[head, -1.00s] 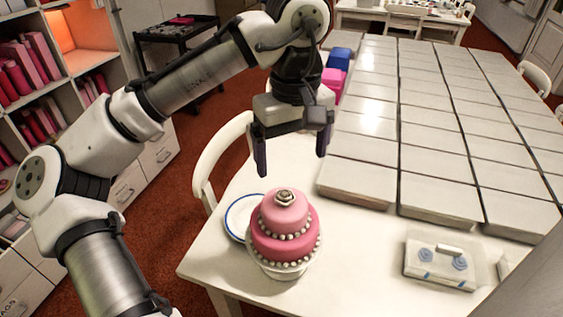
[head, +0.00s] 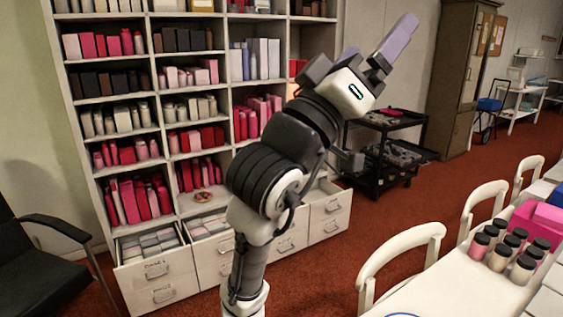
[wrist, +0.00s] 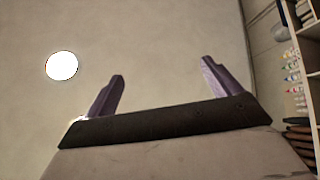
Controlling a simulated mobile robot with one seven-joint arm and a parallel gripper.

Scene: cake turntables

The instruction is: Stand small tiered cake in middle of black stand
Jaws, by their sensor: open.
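My gripper (head: 380,38) is raised high in front of the shelves, its purple fingers pointing up and to the right. In the wrist view its two fingers (wrist: 162,68) stand wide apart with nothing between them, against a pale ceiling. The pink tiered cake is not in either current view. I see no black cake stand in either current view.
A white shelf unit (head: 87,155) with boxes and bottles stands behind my arm, some lower drawers open. A black cart (head: 385,180) stands right of it. A white table (head: 440,300) with several dark-capped jars (head: 500,245) and white chairs (head: 400,250) are at right.

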